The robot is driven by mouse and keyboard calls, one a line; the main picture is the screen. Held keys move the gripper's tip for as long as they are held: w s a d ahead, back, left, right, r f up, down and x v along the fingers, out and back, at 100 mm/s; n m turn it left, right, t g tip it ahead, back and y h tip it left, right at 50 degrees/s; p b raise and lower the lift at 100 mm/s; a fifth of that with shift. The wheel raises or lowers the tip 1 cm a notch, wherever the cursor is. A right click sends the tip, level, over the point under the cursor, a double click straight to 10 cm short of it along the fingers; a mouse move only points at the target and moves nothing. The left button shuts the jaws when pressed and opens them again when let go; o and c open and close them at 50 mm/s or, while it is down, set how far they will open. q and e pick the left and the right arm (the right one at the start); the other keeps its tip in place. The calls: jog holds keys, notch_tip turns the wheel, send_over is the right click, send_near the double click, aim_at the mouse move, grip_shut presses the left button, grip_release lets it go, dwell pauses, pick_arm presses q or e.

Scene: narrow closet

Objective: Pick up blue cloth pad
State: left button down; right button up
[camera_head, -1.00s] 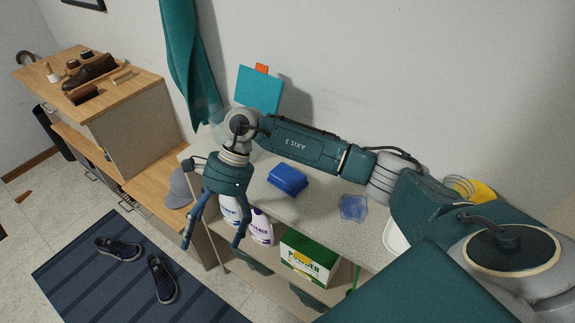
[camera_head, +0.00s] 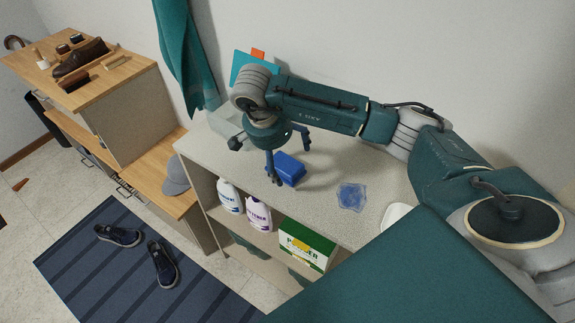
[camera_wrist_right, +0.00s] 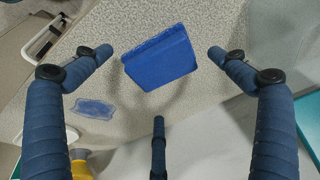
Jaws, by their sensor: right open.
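The blue cloth pad (camera_head: 291,172) lies on the speckled grey shelf top (camera_head: 335,165) in the head view. It also shows in the right wrist view (camera_wrist_right: 160,58) as a thick blue block. My right gripper (camera_head: 288,158) is over the shelf top close to the pad, with its fingers pointing down. In the right wrist view the gripper's fingers (camera_wrist_right: 160,75) are spread wide and empty, with the pad between and beyond their tips. I see no contact between fingers and pad. My left gripper is not in view.
A translucent blue splat-shaped item (camera_head: 351,197) lies right of the pad. A clear bin (camera_head: 224,121) and a teal panel (camera_head: 243,67) stand behind the gripper. Bottles (camera_head: 258,213) and a green powder box (camera_head: 306,245) sit on the shelf below. A teal cloth (camera_head: 186,50) hangs at the wall.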

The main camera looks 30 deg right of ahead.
aim_at(285, 164)
jog(key=p+x, duration=0.1)
jog(key=x, duration=0.2)
jog(key=shift+f, duration=0.1)
jog(key=shift+w+d+f, duration=0.1)
jog(key=c, duration=1.4)
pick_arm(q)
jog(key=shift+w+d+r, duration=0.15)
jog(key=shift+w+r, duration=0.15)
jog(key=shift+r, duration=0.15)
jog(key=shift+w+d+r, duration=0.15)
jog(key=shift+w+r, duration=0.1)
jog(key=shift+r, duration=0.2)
pick_arm(e)
jog(key=shift+c, duration=0.3)
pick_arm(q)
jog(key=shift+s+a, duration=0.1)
